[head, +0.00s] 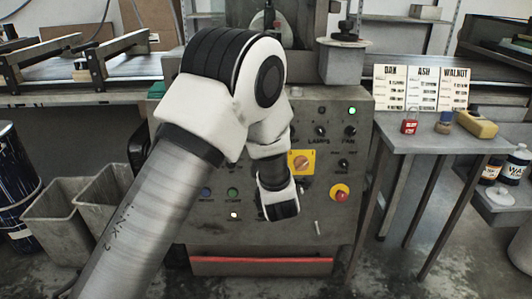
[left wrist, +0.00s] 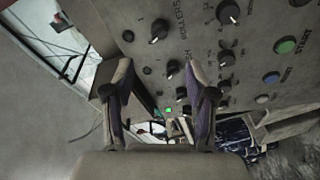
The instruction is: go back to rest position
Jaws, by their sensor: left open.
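My left arm reaches in front of a grey control panel (head: 330,200) in the head view; its gripper cannot be made out there. In the left wrist view my left gripper (left wrist: 160,66) is open, with two separated fingers and nothing between them. The panel's face (left wrist: 185,25) fills the upper part of that view. It carries several black knobs (left wrist: 228,12), a green START button (left wrist: 286,45) and a blue button (left wrist: 271,78). I cannot tell how far the fingers are from the panel. My right gripper is in neither view.
A side table (head: 440,141) at right holds a red padlock (head: 409,123) and sample cards (head: 422,88). Grey bins (head: 55,217) stand at left. A conveyor (head: 130,68) runs behind.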

